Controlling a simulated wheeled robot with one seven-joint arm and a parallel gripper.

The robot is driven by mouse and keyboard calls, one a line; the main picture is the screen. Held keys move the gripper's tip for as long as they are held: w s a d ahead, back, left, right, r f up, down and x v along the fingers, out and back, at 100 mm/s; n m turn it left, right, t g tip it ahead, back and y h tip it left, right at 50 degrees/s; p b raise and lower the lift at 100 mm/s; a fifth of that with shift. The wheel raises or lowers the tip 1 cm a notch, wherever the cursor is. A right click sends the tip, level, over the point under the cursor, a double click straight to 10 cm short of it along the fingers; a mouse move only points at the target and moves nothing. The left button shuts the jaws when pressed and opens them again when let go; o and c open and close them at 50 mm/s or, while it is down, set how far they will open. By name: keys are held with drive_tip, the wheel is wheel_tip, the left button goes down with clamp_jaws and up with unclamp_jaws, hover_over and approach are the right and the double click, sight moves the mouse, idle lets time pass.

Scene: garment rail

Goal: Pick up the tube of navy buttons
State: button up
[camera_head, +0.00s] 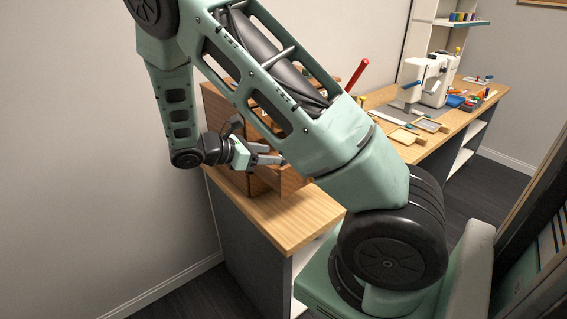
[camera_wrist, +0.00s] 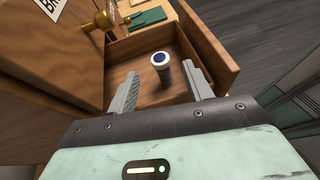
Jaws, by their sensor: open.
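The tube of navy buttons (camera_wrist: 162,70) stands upright in an open wooden drawer (camera_wrist: 225,68) in the wrist view. It has a pale rim around a dark blue top. My gripper (camera_wrist: 160,88) is open, with one finger to the left of the tube and one to the right. Both fingers appear apart from the tube. In the head view my gripper (camera_head: 284,159) reaches in at the open drawer (camera_head: 290,183) of the small wooden cabinet. My arm hides much of that cabinet there, and the tube cannot be made out.
A brass knob (camera_wrist: 103,19) and a label (camera_wrist: 50,8) are on the cabinet front left of the drawer. Green pieces (camera_wrist: 149,17) lie behind the tube. The wooden counter (camera_head: 310,216) has bare room in front. A sewing machine (camera_head: 428,80) stands on the farther table.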

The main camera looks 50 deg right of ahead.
sight(284, 164)
drive_tip(key=shift+p+x, duration=0.45)
drive_tip(key=shift+x, duration=2.6)
drive_tip(key=c, duration=1.1)
